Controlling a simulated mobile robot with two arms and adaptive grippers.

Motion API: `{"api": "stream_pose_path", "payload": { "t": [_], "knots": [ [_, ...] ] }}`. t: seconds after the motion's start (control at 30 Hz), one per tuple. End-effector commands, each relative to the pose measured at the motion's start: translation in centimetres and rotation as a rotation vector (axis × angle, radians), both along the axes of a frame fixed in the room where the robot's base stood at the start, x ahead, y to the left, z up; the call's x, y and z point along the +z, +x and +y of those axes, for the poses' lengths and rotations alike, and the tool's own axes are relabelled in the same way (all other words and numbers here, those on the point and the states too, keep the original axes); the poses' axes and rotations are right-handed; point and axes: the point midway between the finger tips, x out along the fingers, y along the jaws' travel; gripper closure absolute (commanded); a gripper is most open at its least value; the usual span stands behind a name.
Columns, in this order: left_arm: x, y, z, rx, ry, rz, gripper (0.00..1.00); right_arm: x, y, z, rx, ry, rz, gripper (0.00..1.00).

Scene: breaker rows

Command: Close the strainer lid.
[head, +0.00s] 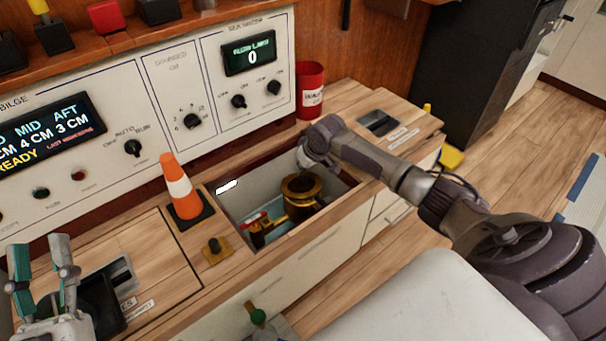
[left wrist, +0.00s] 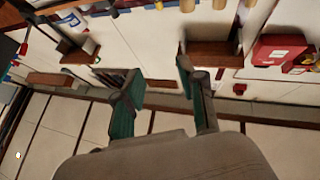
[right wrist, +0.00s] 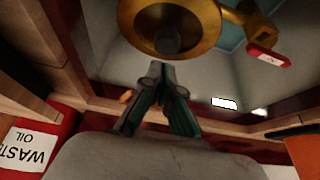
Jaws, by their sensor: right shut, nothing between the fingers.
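The brass strainer (head: 303,187) stands in an open recess in the counter, with a dark round top inside a golden rim. It also shows at the top of the right wrist view (right wrist: 205,22), close beyond the fingertips. I cannot tell how its lid sits. My right gripper (right wrist: 165,72) is shut and empty, apart from the strainer in that view; in the head view its fingers are mostly hidden at the recess's back edge. My left gripper (head: 42,246) is open and empty, over the left counter; its spread fingers also show in the left wrist view (left wrist: 155,78).
An orange cone (head: 180,187) stands left of the recess, on the counter. A red waste oil can (head: 311,90) stands behind it. A panel with knobs (head: 190,105) rises along the back.

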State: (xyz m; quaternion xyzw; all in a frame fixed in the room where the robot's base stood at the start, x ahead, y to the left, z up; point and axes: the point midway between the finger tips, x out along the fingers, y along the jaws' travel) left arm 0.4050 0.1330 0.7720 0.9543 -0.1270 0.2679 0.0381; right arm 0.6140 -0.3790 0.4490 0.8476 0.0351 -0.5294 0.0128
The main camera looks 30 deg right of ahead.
Motion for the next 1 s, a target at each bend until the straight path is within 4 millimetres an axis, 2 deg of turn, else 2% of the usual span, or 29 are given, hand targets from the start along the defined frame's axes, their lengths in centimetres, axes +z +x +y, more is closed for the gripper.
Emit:
{"api": "stream_pose_path", "payload": {
  "t": [0.1,0.3,0.7,0.87,1.0],
  "knots": [
    [1.0,-0.8,0.0,-0.005,-0.024,-0.084,0.60,-0.9,-0.3,0.0,0.000,0.000,-0.001,1.00],
    [2.1,-1.6,0.1,-0.008,-0.045,-0.153,0.60,-1.4,-0.5,0.0,0.000,0.000,-0.001,1.00],
    [2.2,-1.6,0.1,-0.008,-0.045,-0.153,0.60,-1.5,-0.6,0.0,0.000,0.000,-0.003,1.00],
    [0.7,-0.3,0.0,-0.002,-0.010,-0.032,0.60,-1.8,-1.0,-0.1,-0.001,0.003,-0.041,1.00],
    [-1.8,1.1,0.0,0.008,0.040,0.141,0.60,-2.2,-1.5,-0.1,0.000,0.008,-0.098,1.00]
  ]
}}
